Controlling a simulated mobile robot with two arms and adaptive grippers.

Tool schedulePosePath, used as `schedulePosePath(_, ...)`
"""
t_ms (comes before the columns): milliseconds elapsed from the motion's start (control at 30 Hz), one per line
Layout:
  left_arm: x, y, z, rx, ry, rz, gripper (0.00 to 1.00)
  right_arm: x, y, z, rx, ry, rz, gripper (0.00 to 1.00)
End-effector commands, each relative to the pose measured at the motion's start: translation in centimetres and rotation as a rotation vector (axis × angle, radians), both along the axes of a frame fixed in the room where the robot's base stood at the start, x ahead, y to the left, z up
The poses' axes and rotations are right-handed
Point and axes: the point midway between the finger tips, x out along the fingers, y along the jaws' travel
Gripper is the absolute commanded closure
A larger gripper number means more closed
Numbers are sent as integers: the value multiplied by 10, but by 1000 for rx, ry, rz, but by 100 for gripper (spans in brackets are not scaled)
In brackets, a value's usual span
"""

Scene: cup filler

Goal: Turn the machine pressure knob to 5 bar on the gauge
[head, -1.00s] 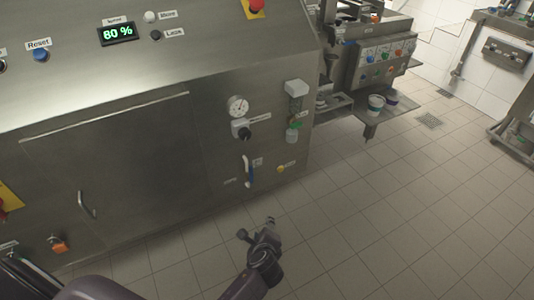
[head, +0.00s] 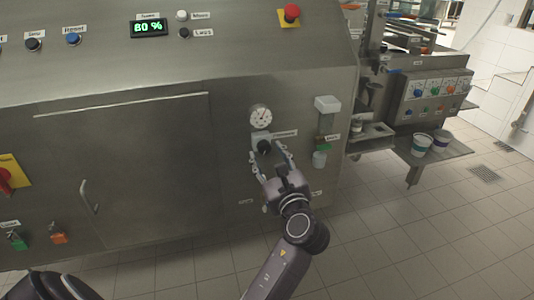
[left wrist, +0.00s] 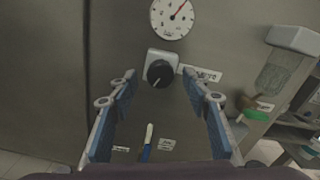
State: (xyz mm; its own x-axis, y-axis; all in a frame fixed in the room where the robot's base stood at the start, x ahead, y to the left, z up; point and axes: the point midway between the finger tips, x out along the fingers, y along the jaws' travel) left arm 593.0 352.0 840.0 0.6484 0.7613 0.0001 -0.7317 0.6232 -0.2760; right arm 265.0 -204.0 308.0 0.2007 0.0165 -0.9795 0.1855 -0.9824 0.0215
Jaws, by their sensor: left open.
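The black pressure knob (left wrist: 159,73) sits on a pale square plate on the steel machine front, just below the round white gauge (left wrist: 172,18). In the head view the knob (head: 264,146) is partly behind my gripper, and the gauge (head: 260,117) shows above it. The gauge's red needle points to the upper right; its numbers are too small to read. My left gripper (left wrist: 161,88) is open, its two blue-padded fingers spread to either side below the knob, with nothing between them. In the head view my left gripper (head: 268,160) is in front of the machine at the knob. My right gripper is not in view.
A blue-and-white handle (left wrist: 148,141) is below the knob. A white box (left wrist: 294,40) and a green-topped part (left wrist: 256,115) are to the right. A red emergency button (head: 290,13) is higher up. Tiled floor (head: 400,235) lies open at right.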

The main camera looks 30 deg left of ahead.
Motion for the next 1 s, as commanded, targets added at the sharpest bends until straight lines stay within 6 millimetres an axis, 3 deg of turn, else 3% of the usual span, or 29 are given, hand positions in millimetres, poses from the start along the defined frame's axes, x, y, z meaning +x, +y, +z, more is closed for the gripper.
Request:
schedulePosePath(200, 12, 13, 0, 0, 0, -1, 56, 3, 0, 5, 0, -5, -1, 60)
schedulePosePath(467, 13, 14, 0, -1, 0, -1, 56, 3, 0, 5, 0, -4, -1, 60)
schedulePosePath(833, 13, 14, -1, -1, 0, -1, 97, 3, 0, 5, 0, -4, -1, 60)
schedulePosePath(1000, 12, 14, 0, -7, -6, -2, 98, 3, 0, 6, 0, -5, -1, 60)
